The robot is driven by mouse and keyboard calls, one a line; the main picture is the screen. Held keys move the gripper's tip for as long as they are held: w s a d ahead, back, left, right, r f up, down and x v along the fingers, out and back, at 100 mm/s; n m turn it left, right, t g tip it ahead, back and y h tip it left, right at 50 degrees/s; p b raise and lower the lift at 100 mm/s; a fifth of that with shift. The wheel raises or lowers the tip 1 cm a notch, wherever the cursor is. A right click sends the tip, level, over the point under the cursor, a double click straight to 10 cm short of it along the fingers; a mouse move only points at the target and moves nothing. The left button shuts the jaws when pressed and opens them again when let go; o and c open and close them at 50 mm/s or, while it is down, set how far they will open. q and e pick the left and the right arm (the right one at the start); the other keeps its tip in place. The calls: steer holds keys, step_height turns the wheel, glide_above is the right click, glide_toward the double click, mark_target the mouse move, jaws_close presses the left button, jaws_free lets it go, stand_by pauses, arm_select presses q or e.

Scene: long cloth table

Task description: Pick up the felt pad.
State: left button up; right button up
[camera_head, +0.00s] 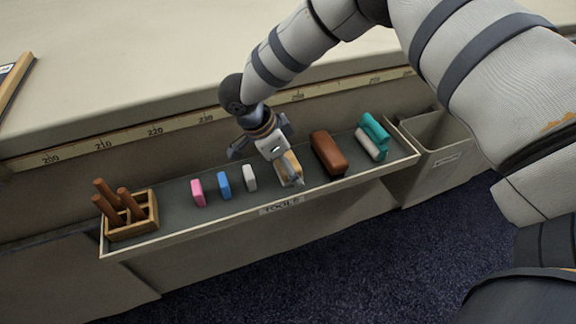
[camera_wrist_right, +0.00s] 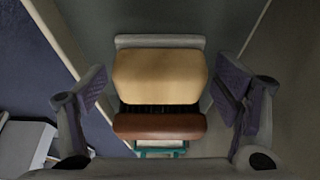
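No piece in the tray is plainly marked as the felt pad. The piece under my right gripper (camera_head: 268,150) is a tan block (camera_head: 290,166) with a dark fringed edge; in the right wrist view the tan block (camera_wrist_right: 160,76) lies between the two fingers. The right gripper is open, one finger on each side of the block with a gap at both. A reddish-brown rounded block (camera_head: 328,154) lies beside it and also shows in the wrist view (camera_wrist_right: 160,127). In the head view my gripper partly hides the tan block. My left gripper is out of view.
The shallow tray (camera_head: 172,237) also holds pink (camera_head: 198,193), blue (camera_head: 224,185) and white (camera_head: 250,178) pieces, a wooden holder (camera_head: 132,221) with brown handles, and a teal-handled tool (camera_head: 373,136). A grey bin (camera_head: 440,140) stands right. The ruled table edge (camera_head: 130,140) runs behind.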

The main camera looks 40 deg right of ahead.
steer(key=c, duration=0.9)
steer(key=shift+r, duration=0.55)
arm_select(q)
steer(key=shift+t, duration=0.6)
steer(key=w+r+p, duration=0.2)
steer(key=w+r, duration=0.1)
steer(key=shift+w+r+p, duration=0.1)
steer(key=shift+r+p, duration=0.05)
steer(key=shift+p, duration=0.2)
arm_select(e)
steer(key=s+a+r, duration=0.3)
steer(key=r, duration=0.1)
steer(key=s+a+r, duration=0.3)
steer(key=r, duration=0.1)
steer(key=s+a+r, duration=0.3)
steer(key=a+r, duration=0.1)
steer(key=shift+s, duration=0.4)
